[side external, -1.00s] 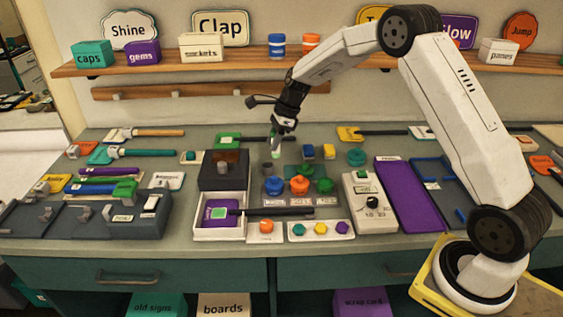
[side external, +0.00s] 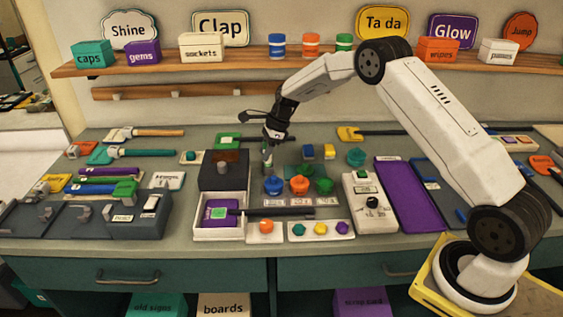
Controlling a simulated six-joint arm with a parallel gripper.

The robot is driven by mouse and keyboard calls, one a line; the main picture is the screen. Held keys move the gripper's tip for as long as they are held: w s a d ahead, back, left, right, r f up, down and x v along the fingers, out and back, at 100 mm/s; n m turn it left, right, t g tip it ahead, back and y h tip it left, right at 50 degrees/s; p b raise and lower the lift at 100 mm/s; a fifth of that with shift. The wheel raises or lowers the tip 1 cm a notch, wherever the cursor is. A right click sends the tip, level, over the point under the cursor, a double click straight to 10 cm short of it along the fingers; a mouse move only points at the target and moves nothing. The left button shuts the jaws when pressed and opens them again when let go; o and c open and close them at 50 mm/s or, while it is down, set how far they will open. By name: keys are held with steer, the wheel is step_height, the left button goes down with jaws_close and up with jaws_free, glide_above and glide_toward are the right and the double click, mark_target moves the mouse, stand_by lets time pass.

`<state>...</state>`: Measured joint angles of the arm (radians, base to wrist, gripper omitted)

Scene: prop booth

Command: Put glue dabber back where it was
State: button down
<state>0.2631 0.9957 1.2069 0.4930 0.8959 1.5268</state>
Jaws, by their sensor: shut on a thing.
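My gripper (side external: 270,140) points down over the middle of the bench, behind the blue, orange and green knobbed pieces. It is shut on a slim, pale, greenish stick, which looks like the glue dabber (side external: 267,156). The dabber hangs roughly upright under the jaws. Its lower end is right by a small grey round holder (side external: 267,168) on the bench. I cannot tell whether the tip is inside the holder, touching it, or just above it. The jaws hide the dabber's upper part.
A dark box (side external: 222,172) and a white tray (side external: 219,234) with a purple-and-green stamp stand to the left. Knobbed blue (side external: 273,185), orange (side external: 299,185) and green pieces are in front. A white dial box (side external: 372,215) stands right. A shelf (side external: 230,62) runs behind.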

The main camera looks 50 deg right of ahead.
steer(key=shift+f, duration=1)
steer(key=shift+f, duration=0.2)
steer(key=shift+c, duration=1.9)
jaws_free()
steer(key=shift+r, duration=0.1)
steer(key=v, duration=1.2)
steer(key=shift+a+r, duration=0.1)
steer(key=shift+r, duration=0.05)
